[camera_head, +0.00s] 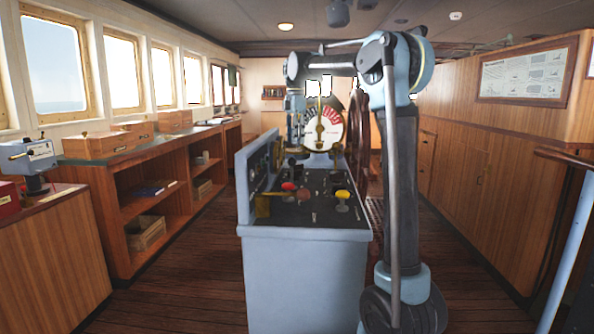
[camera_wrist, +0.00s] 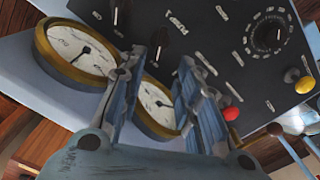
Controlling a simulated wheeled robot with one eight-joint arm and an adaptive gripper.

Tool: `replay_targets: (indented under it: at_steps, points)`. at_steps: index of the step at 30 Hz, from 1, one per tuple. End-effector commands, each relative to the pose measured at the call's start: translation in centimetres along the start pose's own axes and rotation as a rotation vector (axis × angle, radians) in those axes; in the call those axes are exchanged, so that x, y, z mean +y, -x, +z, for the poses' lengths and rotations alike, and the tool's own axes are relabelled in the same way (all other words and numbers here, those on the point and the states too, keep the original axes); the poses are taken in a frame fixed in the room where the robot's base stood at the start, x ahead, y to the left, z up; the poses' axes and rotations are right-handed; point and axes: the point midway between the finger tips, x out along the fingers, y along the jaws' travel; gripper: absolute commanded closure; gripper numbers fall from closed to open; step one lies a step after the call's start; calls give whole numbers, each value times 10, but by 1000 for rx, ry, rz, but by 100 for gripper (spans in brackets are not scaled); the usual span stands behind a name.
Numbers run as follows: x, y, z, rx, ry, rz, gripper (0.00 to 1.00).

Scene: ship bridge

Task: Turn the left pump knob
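The control console (camera_head: 305,245) stands in the middle of the room with a dark top panel. In the wrist view, the dark panel (camera_wrist: 215,65) carries small black knobs with white pointer lines. One knob (camera_wrist: 156,42) lies just beyond my fingertips, and another (camera_wrist: 115,14) is to its upper left. A larger round dial knob (camera_wrist: 268,35) with a marked scale is at the right. I cannot tell which is the left pump knob; the labels are blurred. My gripper (camera_wrist: 163,70) is open, its fingers apart with nothing between them. In the head view my gripper (camera_head: 295,145) hangs over the console's far part.
Two brass-rimmed gauges, one left (camera_wrist: 80,50) and one (camera_wrist: 155,105) behind my fingers, stand close to the gripper. Red (camera_head: 289,186) and yellow (camera_head: 342,194) knobbed levers rise from the console. A telegraph dial (camera_head: 323,128) stands behind. Wooden floor lies to the left.

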Motion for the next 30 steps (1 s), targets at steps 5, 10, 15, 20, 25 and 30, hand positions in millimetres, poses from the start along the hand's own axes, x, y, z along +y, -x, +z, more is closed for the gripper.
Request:
replay_targets:
  at_steps: [5, 10, 15, 20, 25, 30]
  points:
    - [0, -31, -4, 0, 4, 0, 69]
    - [1, -61, -4, 0, 4, 0, 69]
    - [1, -90, -4, 0, 4, 0, 69]
    - [0, -110, -4, 0, 3, 0, 69]
    - [0, -122, -4, 0, 3, 0, 69]
    - [0, -125, -4, 0, 3, 0, 69]
